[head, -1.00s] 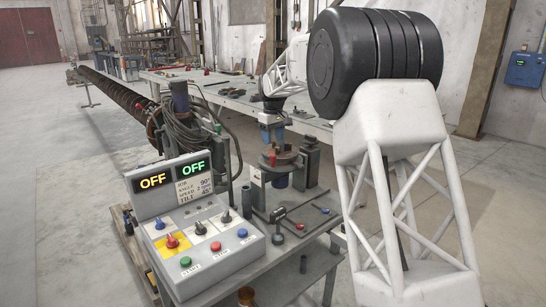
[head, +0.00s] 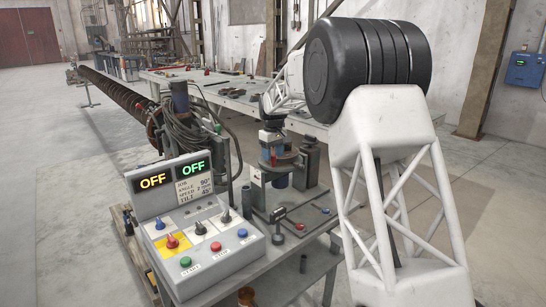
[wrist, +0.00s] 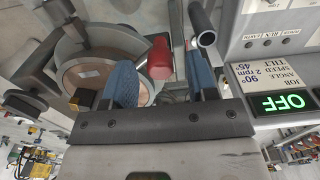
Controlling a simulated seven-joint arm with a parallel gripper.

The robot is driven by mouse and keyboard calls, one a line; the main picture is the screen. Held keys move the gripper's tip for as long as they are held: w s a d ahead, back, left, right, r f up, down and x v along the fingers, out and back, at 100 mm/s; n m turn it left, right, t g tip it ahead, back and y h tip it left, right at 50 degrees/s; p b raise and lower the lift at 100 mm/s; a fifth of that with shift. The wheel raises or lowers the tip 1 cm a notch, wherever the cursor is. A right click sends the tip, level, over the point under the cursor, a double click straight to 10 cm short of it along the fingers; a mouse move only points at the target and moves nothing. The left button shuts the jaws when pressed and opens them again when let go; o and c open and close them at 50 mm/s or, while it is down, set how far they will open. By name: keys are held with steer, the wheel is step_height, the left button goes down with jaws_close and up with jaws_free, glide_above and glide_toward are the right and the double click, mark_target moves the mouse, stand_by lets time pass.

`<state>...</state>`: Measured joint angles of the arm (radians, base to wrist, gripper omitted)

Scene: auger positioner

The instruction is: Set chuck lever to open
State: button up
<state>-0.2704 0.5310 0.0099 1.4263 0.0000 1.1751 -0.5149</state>
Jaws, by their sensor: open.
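The chuck lever has a red grip (wrist: 160,60), which shows in the wrist view between the two blue fingers of my gripper (wrist: 160,72). The fingers stand apart on either side of the red grip, and I see no clear contact. The round chuck (wrist: 100,72) lies behind the left finger, partly hidden by it. In the head view my gripper (head: 271,150) points down just over the chuck (head: 285,160). The lever is small and partly covered there.
A control console (head: 195,235) with two OFF displays, knobs and buttons stands in front and left; it shows at right in the wrist view. A grey post (head: 310,160) stands right of the chuck. A long auger (head: 115,95) runs to the back left.

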steer(key=shift+f, duration=0.6)
steer(key=shift+c, duration=0.2)
jaws_close()
